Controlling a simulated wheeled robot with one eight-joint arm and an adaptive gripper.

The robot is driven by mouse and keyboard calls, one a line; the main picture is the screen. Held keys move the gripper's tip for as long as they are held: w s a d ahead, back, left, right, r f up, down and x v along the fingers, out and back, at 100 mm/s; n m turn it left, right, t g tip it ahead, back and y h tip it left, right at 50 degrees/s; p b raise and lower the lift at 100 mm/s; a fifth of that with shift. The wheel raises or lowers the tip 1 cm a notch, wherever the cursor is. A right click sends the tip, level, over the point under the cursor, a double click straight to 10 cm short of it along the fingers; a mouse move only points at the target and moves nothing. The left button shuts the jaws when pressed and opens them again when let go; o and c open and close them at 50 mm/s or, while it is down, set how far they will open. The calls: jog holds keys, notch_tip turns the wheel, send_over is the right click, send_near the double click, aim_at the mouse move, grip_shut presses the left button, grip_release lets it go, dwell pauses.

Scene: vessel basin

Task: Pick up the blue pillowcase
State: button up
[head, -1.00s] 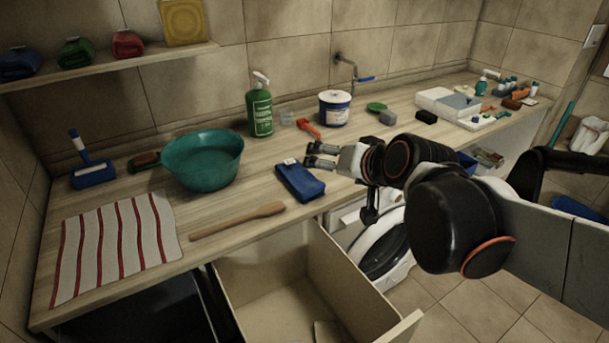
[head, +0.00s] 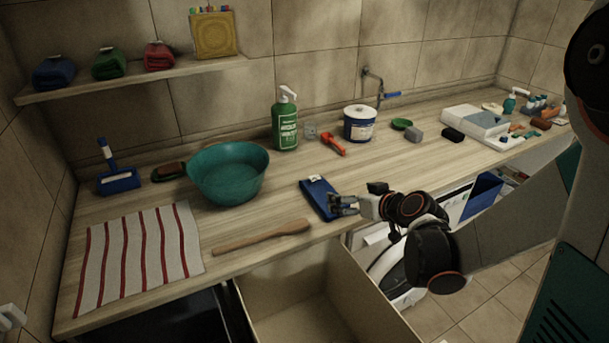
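A flat, folded blue cloth (head: 316,192) with a small pale label lies on the wooden counter near its front edge. My gripper (head: 334,206) is at the lower right part of this cloth, coming in from the right and hiding some of its edge. Its two dark fingers look apart; nothing is seen lifted. Whether the fingertips touch the cloth is too small to tell. Another folded blue cloth bundle (head: 53,73) sits at the left end of the wall shelf.
A teal basin (head: 229,178), a wooden paddle (head: 262,236) and a striped towel (head: 140,250) lie left of my gripper. A red-orange tool (head: 333,144) and a white-and-blue tub (head: 359,125) stand behind. An open drawer (head: 315,290) juts out below the counter edge.

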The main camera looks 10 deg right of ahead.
aim_at(326, 192)
jog(key=shift+n, duration=0.5)
jog(key=b+x, duration=0.1)
jog(key=x, duration=0.4)
jog(key=b+x, duration=0.2)
jog(key=x, duration=0.2)
jog(key=f+b+x, duration=0.1)
jog(key=x, duration=0.4)
jog(key=shift+s+a+f+b, duration=0.1)
jog(key=shift+a+f+b, duration=0.2)
jog(key=shift+b, duration=0.1)
jog(key=shift+r, duration=0.1)
jog(key=c, duration=1.4)
